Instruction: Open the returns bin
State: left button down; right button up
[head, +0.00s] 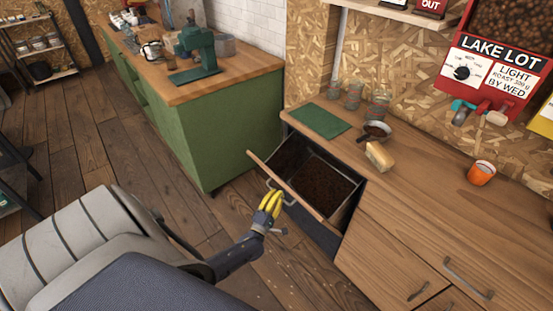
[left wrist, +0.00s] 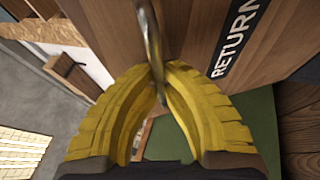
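The returns bin stands open from the end of the wooden counter. The top edge of its wooden front (head: 312,210) is well out from the cabinet. Its dark inside, with brown loose material at the bottom, is visible. The front also shows in the left wrist view (left wrist: 200,25), with a black label reading "RETURN", partly cut off. My left gripper (head: 268,203) has yellow fingers and is at the metal bar handle (head: 281,192) on that front. In the left wrist view, the fingertips close around the handle (left wrist: 153,40). My right gripper is not in view.
The counter (head: 430,195) carries a green mat (head: 318,121), several glasses, a small pan (head: 374,131), a brush-like block (head: 379,156) and an orange cup (head: 481,173). A green cabinet (head: 215,130) stands left of the bin. Wooden floor is open between cabinet and chair-like grey shape.

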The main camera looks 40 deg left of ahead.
pick_arm(q)
jog(key=shift+a, duration=0.1)
jog(key=c, duration=1.5)
grip_release()
jog(key=v, duration=1.2)
